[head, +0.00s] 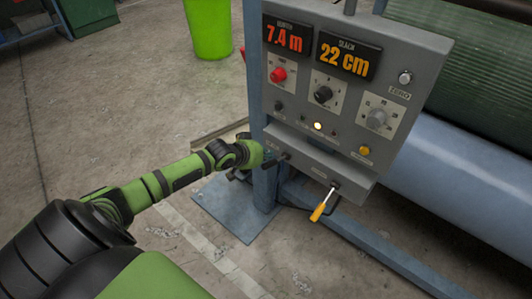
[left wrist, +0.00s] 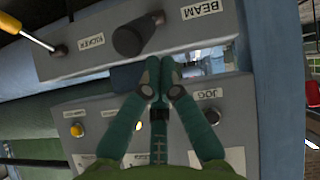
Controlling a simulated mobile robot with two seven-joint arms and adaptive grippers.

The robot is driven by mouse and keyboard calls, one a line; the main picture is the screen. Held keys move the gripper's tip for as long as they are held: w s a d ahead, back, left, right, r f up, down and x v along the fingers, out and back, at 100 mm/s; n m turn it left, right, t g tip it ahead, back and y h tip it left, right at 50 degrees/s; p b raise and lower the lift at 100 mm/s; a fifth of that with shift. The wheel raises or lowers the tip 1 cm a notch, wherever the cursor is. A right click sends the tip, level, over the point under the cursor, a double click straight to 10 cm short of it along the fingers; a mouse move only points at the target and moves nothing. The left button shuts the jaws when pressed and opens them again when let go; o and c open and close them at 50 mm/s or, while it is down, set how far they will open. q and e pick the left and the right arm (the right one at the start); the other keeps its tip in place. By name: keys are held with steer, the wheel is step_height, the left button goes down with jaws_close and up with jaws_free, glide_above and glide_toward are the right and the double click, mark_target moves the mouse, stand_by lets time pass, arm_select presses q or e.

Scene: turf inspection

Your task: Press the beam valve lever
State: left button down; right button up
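The beam valve lever (left wrist: 138,36) is a short black lever with a rounded end. It sits on the grey lower ledge beside the label BEAM, which reads upside down in the left wrist view. In the head view the black lever (head: 280,159) is on the left of the ledge, partly hidden by my gripper. My left gripper (left wrist: 159,68) has its two teal fingertips together with nothing between them, close to the lever. Contact with the lever cannot be told. In the head view my left gripper (head: 268,157) is at the ledge's left end. My right gripper is out of view.
The kicker lever (head: 323,204), with an orange-yellow handle, hangs from the same ledge to the right. The control panel (head: 345,100) with displays and knobs stands above. A blue post (head: 264,190) is beside my gripper. A green bin (head: 208,28) stands behind on open concrete floor.

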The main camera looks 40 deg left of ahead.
arm_select(q)
steer(key=shift+f, duration=0.15)
steer(key=shift+s+f, duration=0.1)
steer(key=shift+f, duration=0.15)
steer(key=shift+s+f+t+b, duration=0.15)
steer(key=shift+s+t+b, duration=0.1)
steer(key=shift+t+b, duration=0.25)
steer(key=shift+f, duration=0.1)
